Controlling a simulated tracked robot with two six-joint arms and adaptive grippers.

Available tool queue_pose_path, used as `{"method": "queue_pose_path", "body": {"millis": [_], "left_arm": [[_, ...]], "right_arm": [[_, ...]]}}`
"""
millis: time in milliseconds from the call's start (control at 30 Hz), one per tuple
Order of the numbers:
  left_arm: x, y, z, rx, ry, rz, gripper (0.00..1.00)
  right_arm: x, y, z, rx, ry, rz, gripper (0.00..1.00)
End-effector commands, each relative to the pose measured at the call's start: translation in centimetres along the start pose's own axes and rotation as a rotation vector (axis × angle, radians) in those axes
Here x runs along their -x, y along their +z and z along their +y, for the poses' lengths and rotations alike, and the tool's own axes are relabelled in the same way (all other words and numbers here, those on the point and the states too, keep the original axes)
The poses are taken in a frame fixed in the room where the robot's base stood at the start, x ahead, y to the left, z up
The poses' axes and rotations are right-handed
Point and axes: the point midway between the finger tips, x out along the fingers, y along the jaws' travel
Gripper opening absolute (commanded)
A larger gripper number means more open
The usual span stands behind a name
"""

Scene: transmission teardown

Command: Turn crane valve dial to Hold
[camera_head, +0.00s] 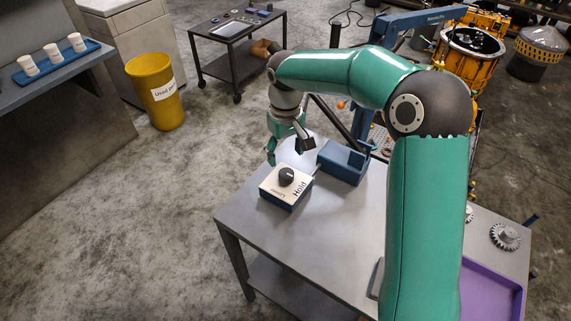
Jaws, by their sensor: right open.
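The crane valve (272,190) is a small box with a white top and dark blue sides, on the grey table. Its round black dial (286,175) sits on the white top. The word "Hold" is printed to the right of the dial, and a smaller word too small to read is below it. Which way the dial points I cannot tell. My right gripper (289,153) is open, with its fingers spread just above and behind the dial, and appears apart from it. My green right arm reaches over the table from the lower right. My left gripper does not show.
A blue block-shaped fixture (342,166) stands close to the right of the valve. A purple tray (512,289) and a gear (505,237) lie at the table's right. The table (290,238) is clear in front of the valve. A yellow bin (155,91) stands on the floor.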

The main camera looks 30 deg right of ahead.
Motion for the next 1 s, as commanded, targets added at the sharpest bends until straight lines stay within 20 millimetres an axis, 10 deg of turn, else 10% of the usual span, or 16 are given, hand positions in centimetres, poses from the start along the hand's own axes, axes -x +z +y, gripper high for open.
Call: {"method": "queue_pose_path", "body": {"millis": [300, 1000], "left_arm": [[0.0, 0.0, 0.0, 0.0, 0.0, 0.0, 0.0], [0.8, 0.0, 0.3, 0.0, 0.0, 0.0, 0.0]], "right_arm": [[4.5, -0.2, -0.1, 0.0, -0.001, 0.003, 0.68], [5.8, -0.2, 0.0, 0.001, -0.001, 0.001, 0.68]]}}
